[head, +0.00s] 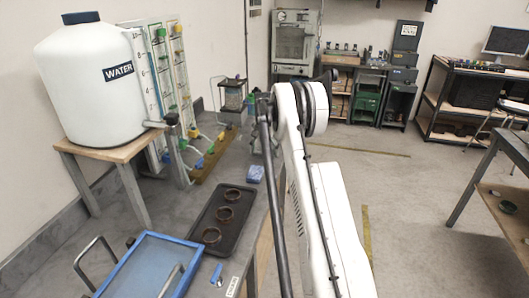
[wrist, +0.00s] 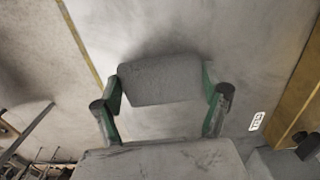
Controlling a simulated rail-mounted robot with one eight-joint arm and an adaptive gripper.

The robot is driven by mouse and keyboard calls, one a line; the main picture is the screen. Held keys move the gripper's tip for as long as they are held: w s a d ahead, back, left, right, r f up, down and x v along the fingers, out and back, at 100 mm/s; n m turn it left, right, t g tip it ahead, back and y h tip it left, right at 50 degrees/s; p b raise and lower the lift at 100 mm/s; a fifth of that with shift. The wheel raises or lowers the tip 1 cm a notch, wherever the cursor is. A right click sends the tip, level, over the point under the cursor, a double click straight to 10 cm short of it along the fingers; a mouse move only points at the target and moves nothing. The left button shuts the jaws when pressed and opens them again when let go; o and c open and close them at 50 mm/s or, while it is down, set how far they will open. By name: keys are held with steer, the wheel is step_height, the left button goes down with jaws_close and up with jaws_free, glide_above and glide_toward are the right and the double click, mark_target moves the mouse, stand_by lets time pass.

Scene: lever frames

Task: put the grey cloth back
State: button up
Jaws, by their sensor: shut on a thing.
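In the wrist view the grey cloth (wrist: 160,80) shows as a flat, roughly rectangular grey piece spanning between the two green fingers of my gripper (wrist: 160,103). The gripper is shut on it, one finger at each side. The cloth is held in the air over the grey floor, beside a wooden edge at the right. In the head view my white arm stands in the middle, and I cannot make out the cloth or the fingertips there.
The bench (head: 130,212) at left carries a black tray (head: 222,241) with three dark rings, a blue folded item (head: 255,173), a blue-framed panel (head: 137,265) and a white water tank (head: 90,75) on a stand. Another table (head: 512,150) stands at right. Open floor lies between.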

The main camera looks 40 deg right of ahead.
steer(key=shift+f, duration=0.15)
steer(key=o, duration=1.3)
steer(key=shift+o, duration=0.2)
